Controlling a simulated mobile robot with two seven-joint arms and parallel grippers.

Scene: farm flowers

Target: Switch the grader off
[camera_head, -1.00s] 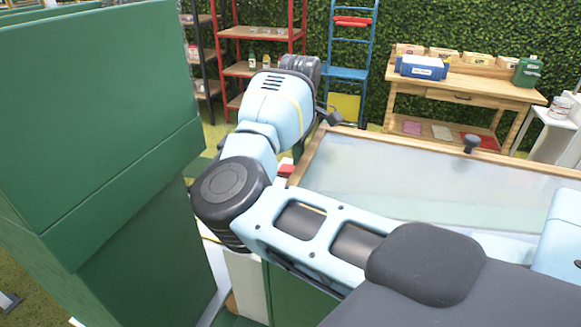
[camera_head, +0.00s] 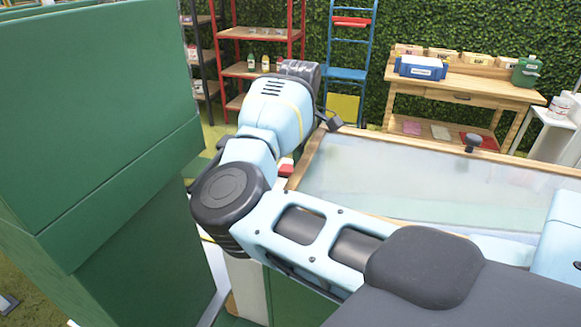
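A large green machine body (camera_head: 90,150) fills the left side; I cannot tell from its plain panels whether it is the grader. A small red part (camera_head: 286,169) shows just behind my arm, beside the corner of a wood-framed clear cover (camera_head: 400,185); I cannot tell whether it is a switch. One of my light blue arms reaches from the lower right to the middle, its wrist end above that corner. No gripper fingers can be made out; a small dark piece beside the wrist is too unclear to name. The other gripper is not in view.
Behind are a red shelf rack (camera_head: 262,32), a blue ladder (camera_head: 346,72) and a wooden bench (camera_head: 470,92) with boxes. A white stand (camera_head: 552,140) is at the right. Grass shows between them.

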